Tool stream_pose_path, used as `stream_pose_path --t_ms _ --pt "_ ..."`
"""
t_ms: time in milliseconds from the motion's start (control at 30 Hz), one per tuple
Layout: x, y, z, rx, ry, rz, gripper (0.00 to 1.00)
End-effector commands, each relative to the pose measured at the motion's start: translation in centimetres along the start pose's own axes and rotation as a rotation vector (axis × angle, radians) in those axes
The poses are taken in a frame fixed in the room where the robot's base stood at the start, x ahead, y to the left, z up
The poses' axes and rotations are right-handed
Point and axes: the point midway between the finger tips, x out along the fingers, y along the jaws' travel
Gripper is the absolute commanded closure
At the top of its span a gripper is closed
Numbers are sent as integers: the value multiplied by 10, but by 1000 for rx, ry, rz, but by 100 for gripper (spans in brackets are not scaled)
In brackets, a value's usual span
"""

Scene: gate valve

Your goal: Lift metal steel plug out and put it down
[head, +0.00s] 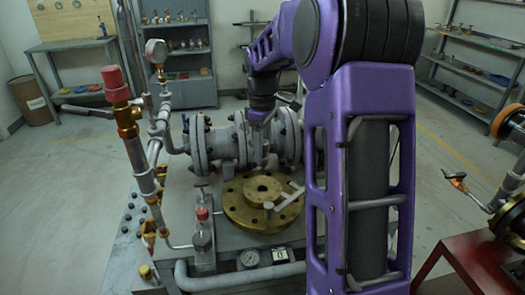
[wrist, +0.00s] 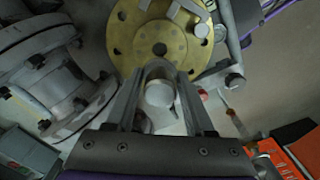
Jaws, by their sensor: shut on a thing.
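The metal steel plug (wrist: 160,93) is a grey, rounded metal piece between my gripper's fingers in the wrist view. My gripper (wrist: 160,78) is shut on it. The brass flange (wrist: 133,38) lies beyond the fingertips, with a dark hole at its centre. The plug shows clear of this centre hole in the wrist view; its height above the flange is hard to tell. In the head view my gripper (head: 260,135) hangs behind and above the brass flange (head: 238,208), in front of the grey valve body. The plug is too small to make out there.
Grey flanged pipework (head: 200,145) stands close behind and left of my gripper. A light T-shaped tool (head: 290,196) lies across the brass flange. A red table (head: 470,265) stands at right.

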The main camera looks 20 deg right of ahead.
Motion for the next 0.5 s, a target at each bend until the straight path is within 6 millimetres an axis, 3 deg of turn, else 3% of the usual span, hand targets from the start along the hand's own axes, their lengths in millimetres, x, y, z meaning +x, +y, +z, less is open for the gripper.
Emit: stream_pose_path --t_ms 500 --pt "-24 0 0 0 1 2 100"
